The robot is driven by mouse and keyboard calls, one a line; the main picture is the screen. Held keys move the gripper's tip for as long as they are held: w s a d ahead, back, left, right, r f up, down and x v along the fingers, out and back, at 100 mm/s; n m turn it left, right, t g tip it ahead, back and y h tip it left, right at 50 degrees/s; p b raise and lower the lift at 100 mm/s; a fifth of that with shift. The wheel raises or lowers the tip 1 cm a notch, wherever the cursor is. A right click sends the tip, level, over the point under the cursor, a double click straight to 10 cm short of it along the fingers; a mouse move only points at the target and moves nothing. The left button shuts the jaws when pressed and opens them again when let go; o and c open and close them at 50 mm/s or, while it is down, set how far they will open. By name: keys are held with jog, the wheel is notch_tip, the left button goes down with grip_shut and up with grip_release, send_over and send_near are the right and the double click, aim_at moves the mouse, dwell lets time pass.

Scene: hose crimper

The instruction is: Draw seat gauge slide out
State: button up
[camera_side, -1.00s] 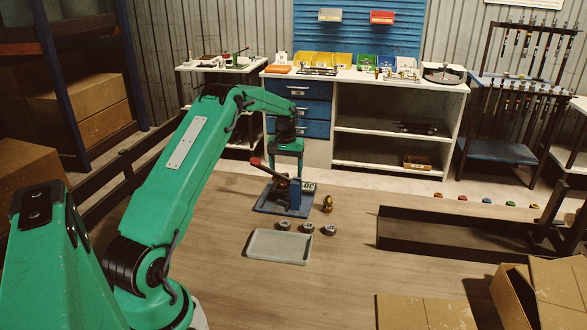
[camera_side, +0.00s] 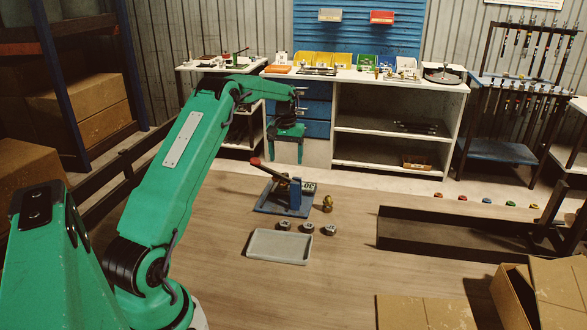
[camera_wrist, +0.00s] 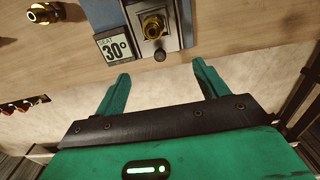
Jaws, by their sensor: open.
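The crimper on its blue base (camera_side: 270,205) stands on the table, with a blue upright block (camera_side: 295,197) and a red-tipped lever (camera_side: 256,163). In the wrist view a plate reading "SEAT 30°" (camera_wrist: 115,46) sits beside a brass threaded fitting (camera_wrist: 153,26) in the grey-blue body. A small dark round knob (camera_wrist: 160,55) sticks out at the body's near edge; I cannot tell for sure that it is the gauge slide's. My gripper (camera_wrist: 162,78) is open and empty, its green fingers apart and short of the knob. In the side view my gripper (camera_side: 287,158) hangs above and behind the crimper.
A loose brass fitting (camera_side: 327,203) lies right of the crimper; it also shows in the wrist view (camera_wrist: 45,12). Several dark nuts (camera_side: 308,228) stand behind a grey tray (camera_side: 279,259). A long black channel (camera_side: 440,240) lies at right. The middle of the table is mostly clear.

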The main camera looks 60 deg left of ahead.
jog(key=shift+r, duration=1.4)
jog(key=shift+r, duration=0.1)
jog(key=s+d+r+m+t, duration=0.15)
jog(key=s+d+r, duration=0.25)
jog(key=d+r, duration=0.5)
jog(key=s+d+r+m+t, duration=0.1)
jog(key=s+d+r+m, duration=0.35)
jog(key=d, duration=0.75)
jog(key=s+d+f+m+t, duration=0.1)
jog(key=s+d+m+t, duration=0.2)
jog(key=s+d, duration=1.1)
jog(key=s, duration=0.4)
jog(key=shift+s+d, duration=0.25)
jog(key=shift+d, duration=0.05)
